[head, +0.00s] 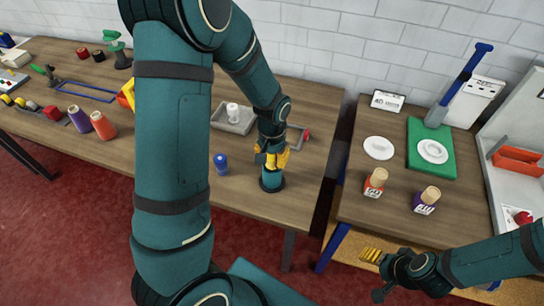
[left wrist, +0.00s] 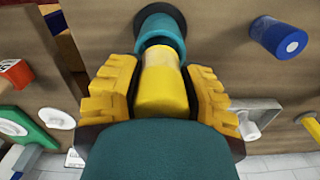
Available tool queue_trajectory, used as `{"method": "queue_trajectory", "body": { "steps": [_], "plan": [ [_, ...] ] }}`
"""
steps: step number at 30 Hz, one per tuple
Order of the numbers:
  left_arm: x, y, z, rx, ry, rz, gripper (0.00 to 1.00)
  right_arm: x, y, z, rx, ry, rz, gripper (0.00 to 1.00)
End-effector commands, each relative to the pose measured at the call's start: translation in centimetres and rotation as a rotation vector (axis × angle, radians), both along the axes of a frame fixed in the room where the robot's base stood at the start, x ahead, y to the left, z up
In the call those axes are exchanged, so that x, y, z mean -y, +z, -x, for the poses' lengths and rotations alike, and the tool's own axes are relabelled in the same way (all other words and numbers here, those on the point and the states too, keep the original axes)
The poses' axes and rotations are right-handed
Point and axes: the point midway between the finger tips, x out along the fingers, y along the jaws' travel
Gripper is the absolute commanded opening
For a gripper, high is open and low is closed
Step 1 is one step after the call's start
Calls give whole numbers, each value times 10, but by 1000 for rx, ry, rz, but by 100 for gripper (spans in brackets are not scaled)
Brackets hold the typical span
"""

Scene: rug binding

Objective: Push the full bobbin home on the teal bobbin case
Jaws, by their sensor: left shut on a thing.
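The teal bobbin case (head: 271,183) stands upright near the front right of the left table, on a dark round base. It also shows at the top of the left wrist view (left wrist: 162,34). My left gripper (head: 272,158) is directly above it, with its yellow fingers shut on the full yellow bobbin (left wrist: 160,88). The bobbin's pale far end meets the teal case's mouth; I cannot tell how deep it sits. In the head view the fingers hide most of the bobbin. My right gripper (head: 372,256) is away at the lower right, by the right table's front edge; its finger gap is unclear.
A blue spool (head: 221,164) stands left of the case. Behind are a grey tray (head: 228,124) with a white spool and a smaller grey tray (head: 295,138). Purple and orange cones stand farther left. The right table (head: 355,208) holds labelled jars and a green mat.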

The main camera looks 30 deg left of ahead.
Motion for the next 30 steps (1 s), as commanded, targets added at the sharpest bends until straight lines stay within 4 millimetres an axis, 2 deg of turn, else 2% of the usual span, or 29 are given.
{"method": "queue_trajectory", "body": {
  "steps": [30],
  "plan": [
    [0, -21, 0, 0, 0, 0, 3, 0, -17, 0, 0, 0, 0, 65]
  ]
}}
